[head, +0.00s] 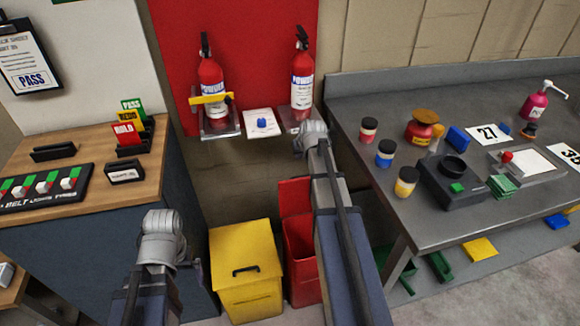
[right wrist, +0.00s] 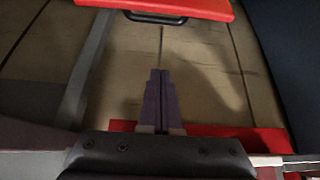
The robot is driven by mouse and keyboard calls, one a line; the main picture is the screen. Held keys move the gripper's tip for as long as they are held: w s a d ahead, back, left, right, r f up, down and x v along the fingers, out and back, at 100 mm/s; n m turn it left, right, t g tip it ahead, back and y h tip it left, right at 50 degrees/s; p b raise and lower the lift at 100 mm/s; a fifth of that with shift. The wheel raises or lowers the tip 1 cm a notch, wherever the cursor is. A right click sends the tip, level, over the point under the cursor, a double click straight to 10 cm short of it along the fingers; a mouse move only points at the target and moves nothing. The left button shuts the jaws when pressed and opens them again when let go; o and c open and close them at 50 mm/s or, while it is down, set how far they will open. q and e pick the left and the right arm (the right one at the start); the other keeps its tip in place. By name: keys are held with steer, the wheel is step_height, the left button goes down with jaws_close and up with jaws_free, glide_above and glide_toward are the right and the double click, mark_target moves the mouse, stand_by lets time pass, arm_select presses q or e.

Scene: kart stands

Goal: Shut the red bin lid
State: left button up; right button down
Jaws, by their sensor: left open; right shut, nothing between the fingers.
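The red bin (head: 301,272) stands on the floor, partly hidden by my right arm. Its red lid (head: 293,197) is open, raised at the back of the bin. In the right wrist view the lid (right wrist: 165,7) crosses the top, with a black handle below its edge, and a red part of the bin (right wrist: 245,139) shows low down. My right gripper (right wrist: 164,100) is shut and empty, apart from the lid; my arm hides it in the head view. My left gripper (head: 196,272) is open beside the yellow bin, its fingers mostly hidden by my arm.
A yellow bin (head: 246,275) with its lid down stands just left of the red bin. A wooden-topped cabinet (head: 100,204) is at the left. A grey workbench (head: 375,205) with jars is at the right. Fire extinguishers (head: 211,82) stand on brackets above the bins.

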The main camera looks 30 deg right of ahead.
mark_target(302, 192)
steer(key=b+x, duration=0.9)
steer(key=x, duration=0.2)
steer(key=s, duration=0.2)
steer(key=s+a, duration=0.1)
steer(key=s, duration=0.1)
steer(key=shift+s, duration=0.2)
